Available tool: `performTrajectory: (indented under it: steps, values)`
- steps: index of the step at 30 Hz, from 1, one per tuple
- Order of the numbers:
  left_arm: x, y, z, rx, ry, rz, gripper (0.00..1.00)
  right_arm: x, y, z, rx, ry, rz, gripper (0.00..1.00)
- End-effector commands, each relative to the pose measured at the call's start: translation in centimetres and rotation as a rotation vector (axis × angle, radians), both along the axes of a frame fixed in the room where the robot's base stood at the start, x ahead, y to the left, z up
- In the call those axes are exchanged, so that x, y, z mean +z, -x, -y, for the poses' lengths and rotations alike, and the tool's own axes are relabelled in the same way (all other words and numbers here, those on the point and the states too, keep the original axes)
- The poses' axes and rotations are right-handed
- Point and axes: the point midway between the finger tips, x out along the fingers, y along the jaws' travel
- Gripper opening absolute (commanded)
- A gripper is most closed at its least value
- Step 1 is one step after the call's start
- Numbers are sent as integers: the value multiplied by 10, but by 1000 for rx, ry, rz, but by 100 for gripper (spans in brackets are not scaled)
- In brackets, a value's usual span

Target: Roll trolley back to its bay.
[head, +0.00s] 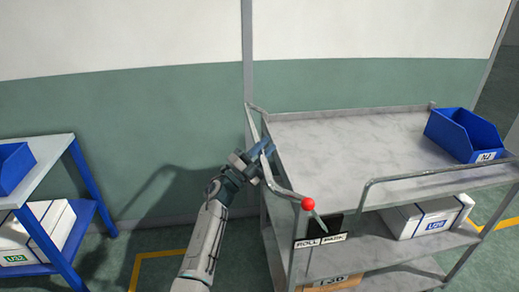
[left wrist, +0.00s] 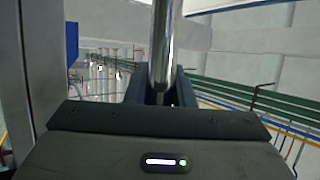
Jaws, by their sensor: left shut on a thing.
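The grey metal trolley (head: 350,140) stands at the right in the head view, with its handle bar (head: 285,190) on its left end. My left gripper (head: 264,152) is shut on this handle. In the left wrist view the handle's shiny bar (left wrist: 162,50) runs upright between the fingers (left wrist: 160,88). A lever with a red knob (head: 308,204) on the trolley's near left corner leans left, above a ROLL/PARK label (head: 320,241), toward the ROLL side. Yellow floor lines (head: 150,254) show left of the trolley. My right gripper is out of view.
A blue bin (head: 463,135) sits on the trolley's top, and a white box (head: 425,215) on a lower shelf. A blue-framed rack (head: 90,185) with boxes stands at the left. A green-and-white wall (head: 150,120) lies behind. Floor shows between rack and trolley.

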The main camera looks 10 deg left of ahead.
Motion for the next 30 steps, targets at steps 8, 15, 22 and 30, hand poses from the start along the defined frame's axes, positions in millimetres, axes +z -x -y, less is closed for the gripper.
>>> performTrajectory:
  steps: [8,15,22,30]
  values:
    - [-3,0,2,-1,0,-5,0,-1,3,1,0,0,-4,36]
    - [-2,0,2,0,0,-3,43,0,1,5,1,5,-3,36]
    - [-2,1,0,1,0,-2,43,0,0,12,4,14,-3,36]
    - [-26,23,-24,2,-3,-3,43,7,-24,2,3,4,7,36]
